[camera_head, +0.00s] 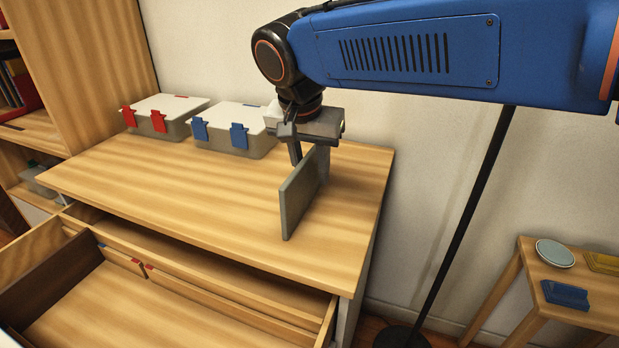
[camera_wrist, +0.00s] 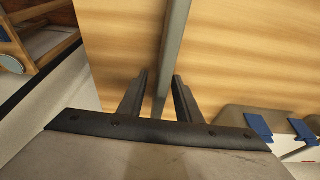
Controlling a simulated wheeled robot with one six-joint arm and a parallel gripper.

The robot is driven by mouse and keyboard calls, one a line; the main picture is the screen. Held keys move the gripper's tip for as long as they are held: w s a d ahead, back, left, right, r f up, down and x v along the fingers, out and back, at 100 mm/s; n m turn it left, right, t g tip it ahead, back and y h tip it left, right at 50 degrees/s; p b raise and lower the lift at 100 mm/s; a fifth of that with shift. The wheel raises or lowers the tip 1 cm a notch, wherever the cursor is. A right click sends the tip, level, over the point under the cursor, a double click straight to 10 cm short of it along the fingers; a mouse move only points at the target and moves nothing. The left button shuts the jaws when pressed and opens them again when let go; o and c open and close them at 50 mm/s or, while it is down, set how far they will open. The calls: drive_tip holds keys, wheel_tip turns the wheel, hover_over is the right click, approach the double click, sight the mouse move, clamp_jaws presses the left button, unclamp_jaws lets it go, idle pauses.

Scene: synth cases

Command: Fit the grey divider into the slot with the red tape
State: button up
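The grey divider (camera_head: 300,195) is a thin flat panel standing on edge on top of the wooden cabinet (camera_head: 190,190). My gripper (camera_head: 309,167) points down at its far end. In the wrist view the divider (camera_wrist: 174,45) passes between the two fingers of my gripper (camera_wrist: 161,75). A gap shows on the left finger's side; the right finger is very close, and I cannot tell if it touches. The open drawer (camera_head: 200,292) below has red tape (camera_head: 148,267) and blue tape (camera_head: 102,245) on an inner wall. The slots themselves are hard to make out.
A box with red clips (camera_head: 165,108) and a box with blue clips (camera_head: 222,130) stand at the back of the cabinet top. A small side table (camera_head: 525,265) at right holds a round dish (camera_head: 555,253) and a blue block (camera_head: 565,294). The cabinet top's front left is clear.

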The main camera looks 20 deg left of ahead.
drive_tip(key=shift+c, duration=0.7)
clamp_jaws()
